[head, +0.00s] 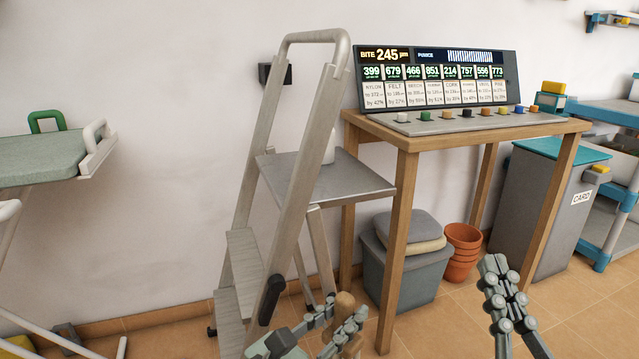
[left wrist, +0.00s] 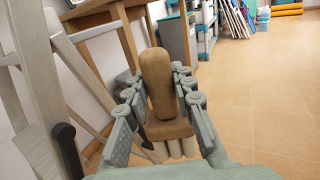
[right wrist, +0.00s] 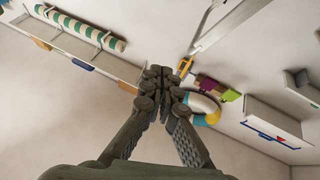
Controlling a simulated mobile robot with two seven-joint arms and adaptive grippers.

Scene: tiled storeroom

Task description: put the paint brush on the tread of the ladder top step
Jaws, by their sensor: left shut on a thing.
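The paint brush (left wrist: 158,85) has a brown wooden handle and pale bristles. My left gripper (left wrist: 158,92) is shut on it, with the handle between its fingers. In the head view only a bit of the handle (head: 345,303) shows between the fingers of my left gripper (head: 338,328), low in the picture. The grey stepladder (head: 262,160) stands behind it, and its top step tread (head: 350,186) is above and beyond the gripper. A white object (head: 331,148) stands on that tread, partly hidden by the rail. My right gripper (head: 503,290) is shut and empty at lower right.
A wooden table (head: 408,142) with a display panel (head: 437,78) stands right of the ladder. Under it are a grey-blue bin (head: 400,275) and stacked clay pots (head: 462,250). A grey card bin (head: 535,200) stands further right. The front of the tread looks bare.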

